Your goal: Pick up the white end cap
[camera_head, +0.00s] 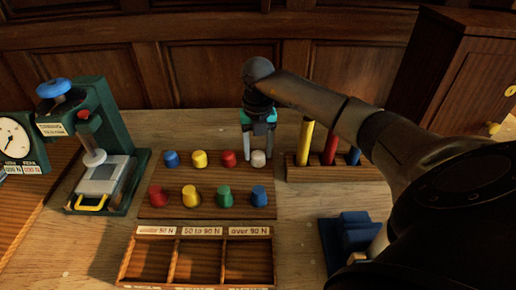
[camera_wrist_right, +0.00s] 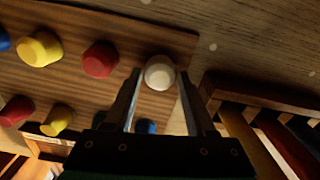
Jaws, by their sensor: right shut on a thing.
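The white end cap (camera_head: 258,160) is at the back right corner of the wooden board (camera_head: 205,178). My right gripper (camera_head: 258,153) points down over that corner, with one finger on each side of the cap. In the right wrist view the white end cap (camera_wrist_right: 159,73) sits between the two fingertips (camera_wrist_right: 160,78), and the gripper is shut on it. I cannot tell whether the cap is clear of the board. My left gripper is not in view.
A red cap (camera_head: 228,158) stands left of the white one, with several other coloured caps on the board. A rack of coloured rods (camera_head: 330,172) is close on the right. A three-compartment tray (camera_head: 133,262) lies in front, and a green press (camera_head: 125,90) stands left.

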